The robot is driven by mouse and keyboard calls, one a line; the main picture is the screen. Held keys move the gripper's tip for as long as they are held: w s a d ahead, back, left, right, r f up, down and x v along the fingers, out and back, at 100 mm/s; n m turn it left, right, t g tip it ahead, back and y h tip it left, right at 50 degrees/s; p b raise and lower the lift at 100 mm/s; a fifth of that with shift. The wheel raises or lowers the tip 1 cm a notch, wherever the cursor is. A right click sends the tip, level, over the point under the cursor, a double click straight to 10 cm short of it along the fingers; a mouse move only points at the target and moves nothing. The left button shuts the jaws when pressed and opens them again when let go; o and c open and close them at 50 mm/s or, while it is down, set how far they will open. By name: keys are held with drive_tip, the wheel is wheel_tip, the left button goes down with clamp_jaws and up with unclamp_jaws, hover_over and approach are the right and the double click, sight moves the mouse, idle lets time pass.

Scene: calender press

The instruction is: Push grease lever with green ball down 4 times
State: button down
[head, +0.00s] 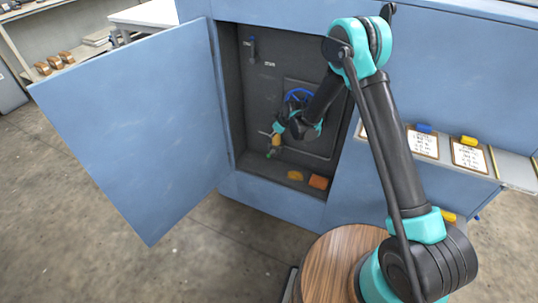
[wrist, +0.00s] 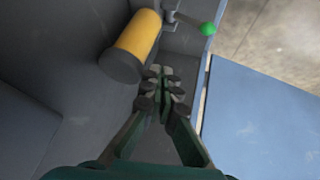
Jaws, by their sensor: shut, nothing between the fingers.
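The grease lever's green ball (wrist: 208,29) shows at the top of the wrist view, on a short grey arm beside a yellow cylinder (wrist: 138,42) with a dark end. In the head view the green ball (head: 269,154) is small and low inside the open blue cabinet, just below the yellow cylinder (head: 277,140). My gripper (wrist: 161,82) is shut and empty. Its fingertips appear beside the cylinder's dark end and to the lower left of the ball in the wrist view, apart from the ball. In the head view my wrist partly hides this area.
The cabinet door (head: 135,120) stands wide open on the left. A blue handwheel (head: 297,95) is behind my wrist. A yellow block (head: 295,175) and an orange block (head: 318,182) lie on the cabinet floor. A shelf with signs (head: 468,155) juts out at right.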

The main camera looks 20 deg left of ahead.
sight(269, 155)
drive_tip(key=shift+s+a+f, duration=0.1)
drive_tip(key=shift+s+f, duration=0.3)
drive_tip(key=shift+f, duration=0.7)
drive_tip(key=shift+s+d+f, duration=0.1)
drive_tip(key=shift+s+f, duration=0.35)
drive_tip(key=shift+f, duration=0.7)
drive_tip(key=shift+s+a+f, duration=0.1)
drive_tip(key=shift+s+f, duration=0.3)
drive_tip(key=shift+f, duration=0.7)
drive_tip(key=shift+s+f, duration=0.15)
drive_tip(key=shift+f, duration=0.2)
drive_tip(key=shift+s+f, duration=0.35)
drive_tip(key=shift+f, duration=0.45)
drive_tip(key=shift+s+f, duration=0.3)
drive_tip(key=shift+f, duration=0.5)
idle(0.8)
drive_tip(key=shift+w+r, duration=0.1)
drive_tip(key=shift+r, duration=0.05)
idle(0.4)
drive_tip(key=shift+w+r, duration=0.25)
drive_tip(key=shift+r, duration=0.35)
drive_tip(key=shift+w+r, duration=0.2)
drive_tip(key=shift+r, duration=0.45)
drive_tip(key=shift+w+r, duration=0.25)
drive_tip(key=shift+r, duration=0.35)
drive_tip(key=shift+r, duration=0.1)
